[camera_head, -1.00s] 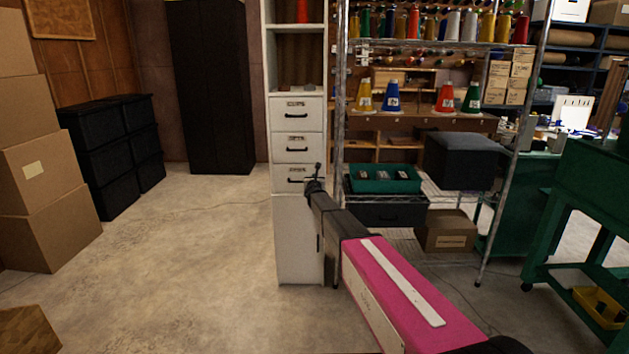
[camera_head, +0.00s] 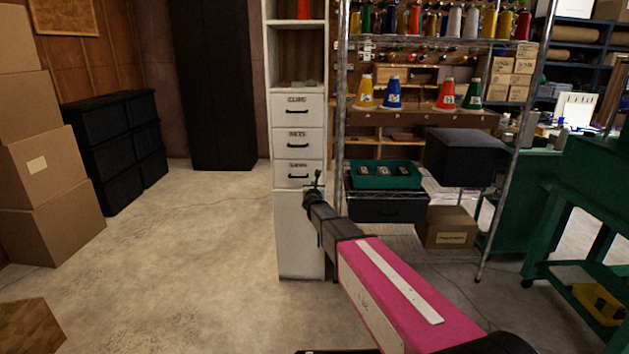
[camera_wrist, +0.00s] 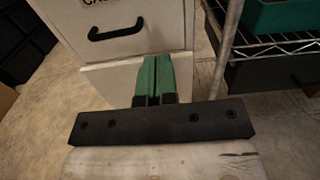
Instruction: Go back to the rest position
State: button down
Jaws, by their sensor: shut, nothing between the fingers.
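My gripper (camera_head: 315,186) is at the end of my outstretched arm, in front of the white drawer cabinet (camera_head: 299,235). In the wrist view my gripper (camera_wrist: 153,68) shows two green fingers pressed side by side, with nothing between them. They point toward the cabinet front, below a drawer with a black handle (camera_wrist: 116,30). I cannot tell how far the fingertips are from the cabinet. All the cabinet's labelled drawers look closed.
A wire shelf rack with a teal tray (camera_head: 384,175) and a dark padded box (camera_head: 462,158) stands right of the cabinet. A green cart (camera_head: 590,210) is at the right. Stacked cardboard boxes (camera_head: 50,195) and black bins (camera_head: 112,140) are at the left. The floor (camera_head: 190,260) between is open.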

jog(key=s+d+f+n+g+y, duration=0.25)
jog(key=s+f+n+g, duration=0.2)
jog(key=s+n, duration=0.55)
jog(key=s+d+f+n+g+y, duration=0.2)
jog(key=s+d+f+n+g, duration=0.3)
jog(key=s+n, duration=0.5)
jog(key=s+d+f+n+g+h, duration=0.2)
jog(key=s+n, duration=0.6)
jog(key=s, duration=0.4)
jog(key=s+d+f+n+g+h, duration=0.2)
jog(key=s+d+n+g, duration=0.4)
jog(key=s, duration=0.7)
jog(key=d+f+n, duration=0.1)
jog(key=d+n, duration=0.1)
jog(key=d, duration=0.1)
jog(key=shift+s+f, duration=0.2)
jog(key=shift+f, duration=0.2)
jog(key=shift+g, duration=0.25)
